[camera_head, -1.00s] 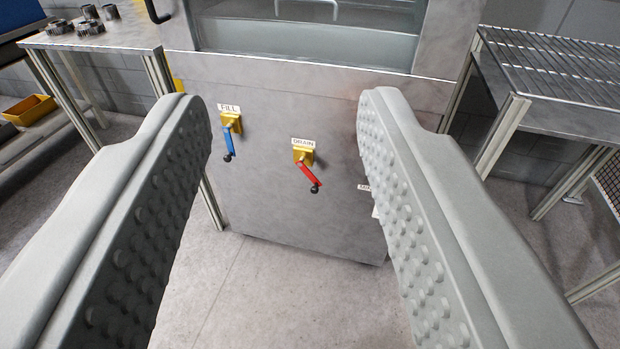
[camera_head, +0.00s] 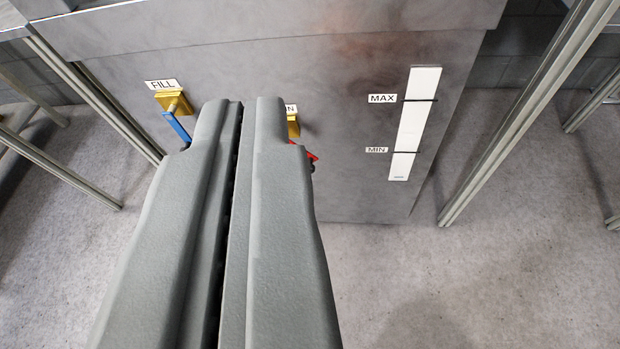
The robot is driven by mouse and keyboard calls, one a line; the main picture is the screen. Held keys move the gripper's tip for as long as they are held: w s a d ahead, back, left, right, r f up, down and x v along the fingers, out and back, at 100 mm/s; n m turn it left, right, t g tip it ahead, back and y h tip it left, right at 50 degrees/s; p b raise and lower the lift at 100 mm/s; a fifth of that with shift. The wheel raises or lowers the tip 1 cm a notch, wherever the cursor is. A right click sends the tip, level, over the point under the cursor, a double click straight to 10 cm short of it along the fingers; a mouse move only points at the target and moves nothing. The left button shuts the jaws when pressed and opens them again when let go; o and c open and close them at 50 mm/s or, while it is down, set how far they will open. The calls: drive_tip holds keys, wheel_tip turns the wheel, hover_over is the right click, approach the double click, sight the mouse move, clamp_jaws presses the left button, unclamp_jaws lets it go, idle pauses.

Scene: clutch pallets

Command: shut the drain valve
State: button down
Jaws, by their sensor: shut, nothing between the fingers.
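The drain valve has a yellow body (camera_head: 293,127) and a red lever (camera_head: 312,157) on the grey metal front of the machine. Most of it, and part of its DRAIN label, is hidden behind my gripper. The bit of red lever in view slants down to the right. My gripper (camera_head: 246,103) is shut with its fingers together and nothing between them. Its tips show just left of the drain valve; I cannot tell whether they touch it. The fill valve, with a yellow body (camera_head: 172,102) and a blue lever (camera_head: 177,128) pointing down and right, is left of my gripper.
A white level gauge (camera_head: 416,125) with MAX and MIN marks is on the panel to the right. Metal table legs stand on the left (camera_head: 90,100) and right (camera_head: 530,110). The grey floor (camera_head: 450,280) in front is clear.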

drive_tip(key=w+d+f+m+g, duration=0.1)
drive_tip(key=w+f, duration=0.8)
drive_tip(key=f, duration=0.5)
drive_tip(key=w+f+m+g, duration=0.1)
drive_tip(key=w+f, duration=0.8)
drive_tip(key=f, duration=0.4)
drive_tip(key=w+d+f+m+g+y, duration=0.1)
drive_tip(key=w+f+g, duration=0.1)
drive_tip(key=w+f, duration=0.7)
drive_tip(key=shift+d+f, duration=0.35)
drive_tip(key=shift+f, duration=2.5)
drive_tip(key=shift+a+f+m+y, duration=0.15)
drive_tip(key=shift+f+m+y, duration=0.1)
drive_tip(key=shift+m+y, duration=0.15)
drive_tip(key=shift+w+a+f+m+t+y, duration=0.3)
drive_tip(key=shift+a+f+m+t+y, duration=0.3)
drive_tip(key=shift+a+f+m+y, duration=0.15)
drive_tip(key=shift+w+a+f+m+t+y, duration=0.25)
drive_tip(key=shift+a+f+m+t+y, duration=0.4)
drive_tip(key=shift+a+f+y, duration=0.15)
